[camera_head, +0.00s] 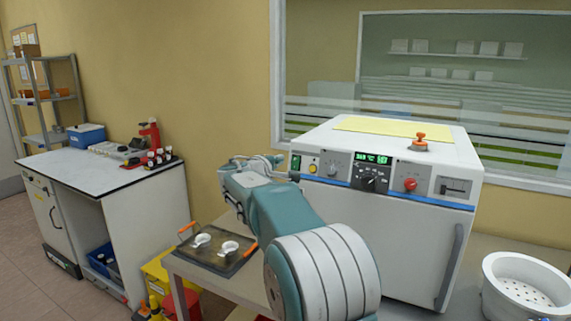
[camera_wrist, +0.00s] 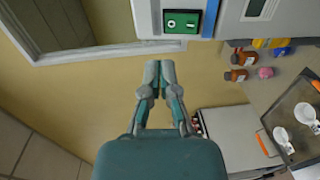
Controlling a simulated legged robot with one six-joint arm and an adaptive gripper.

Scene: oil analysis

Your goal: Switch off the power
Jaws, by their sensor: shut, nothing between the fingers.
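The white machine (camera_head: 386,240) with a blue stripe stands on a bench right of centre. A green power switch (camera_head: 296,162) is at the left end of its front panel. In the wrist view the green switch (camera_wrist: 182,22) shows pale markings, near the top edge. My gripper (camera_wrist: 160,66) is shut and empty, its fingertips pointing toward the switch with a visible gap below it in that picture. In the head view my gripper (camera_head: 291,177) is at the panel's left end, just below the switch; contact cannot be told there.
The panel also has a yellow button (camera_head: 312,168), black dial (camera_head: 370,181), lit display (camera_head: 371,158) and red knob (camera_head: 410,184). A dark tray (camera_head: 215,262) with two white cups lies left of the machine. A white perforated basin (camera_head: 526,290) stands at right.

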